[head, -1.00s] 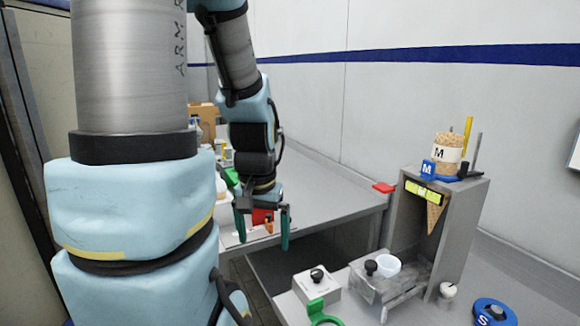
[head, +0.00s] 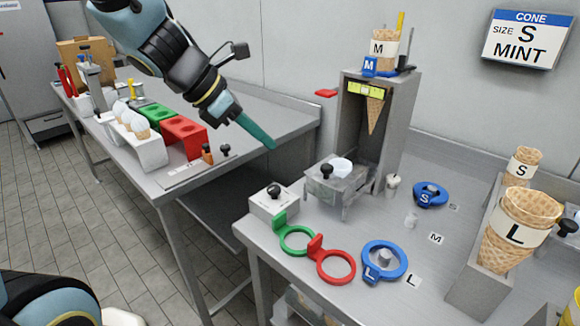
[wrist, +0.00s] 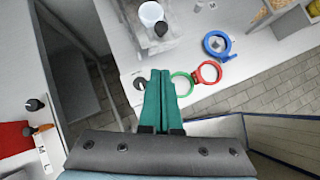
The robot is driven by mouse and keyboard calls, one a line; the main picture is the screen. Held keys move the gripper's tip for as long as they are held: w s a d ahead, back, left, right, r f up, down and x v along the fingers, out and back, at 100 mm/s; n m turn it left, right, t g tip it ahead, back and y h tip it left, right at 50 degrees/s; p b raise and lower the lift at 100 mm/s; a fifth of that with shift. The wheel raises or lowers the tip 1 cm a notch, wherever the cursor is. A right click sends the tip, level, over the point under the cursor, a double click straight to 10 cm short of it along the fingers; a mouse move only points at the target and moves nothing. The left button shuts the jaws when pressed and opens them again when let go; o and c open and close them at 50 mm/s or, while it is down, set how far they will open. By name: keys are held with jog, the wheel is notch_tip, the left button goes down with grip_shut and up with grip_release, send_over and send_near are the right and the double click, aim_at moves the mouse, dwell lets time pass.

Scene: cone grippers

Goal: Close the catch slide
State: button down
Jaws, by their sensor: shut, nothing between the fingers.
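My gripper (head: 272,144), with green fingers, is shut and empty. It is in the air left of the grey cone dispenser (head: 399,125). In the wrist view its fingers (wrist: 160,76) lie side by side. A cone tip (head: 374,116) hangs inside the dispenser under a yellow-green strip (head: 366,88). A red tab (head: 326,93) sticks out left of the dispenser's top. At its foot is a grey carriage (head: 340,188) with a black knob (head: 326,171) and a white cup (head: 341,166). I cannot tell which part is the catch slide.
A white block (head: 274,204) with a black knob stands on the near bench. Green (head: 297,252), red (head: 350,276) and blue (head: 384,278) rings lie in front. Green and red racks (head: 183,138) stand on the left table. A gap separates the two tables.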

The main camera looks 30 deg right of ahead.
jog(key=b, duration=0.1)
send_near(324, 175)
notch_tip(324, 175, down, 3)
jog(key=shift+s+d+f+p, duration=0.15)
jog(key=shift+d+p, duration=0.15)
jog(key=shift+d, duration=0.5)
jog(key=shift+s+d+f+p, duration=0.15)
jog(key=shift+d+p, duration=0.1)
jog(key=shift+d, duration=0.5)
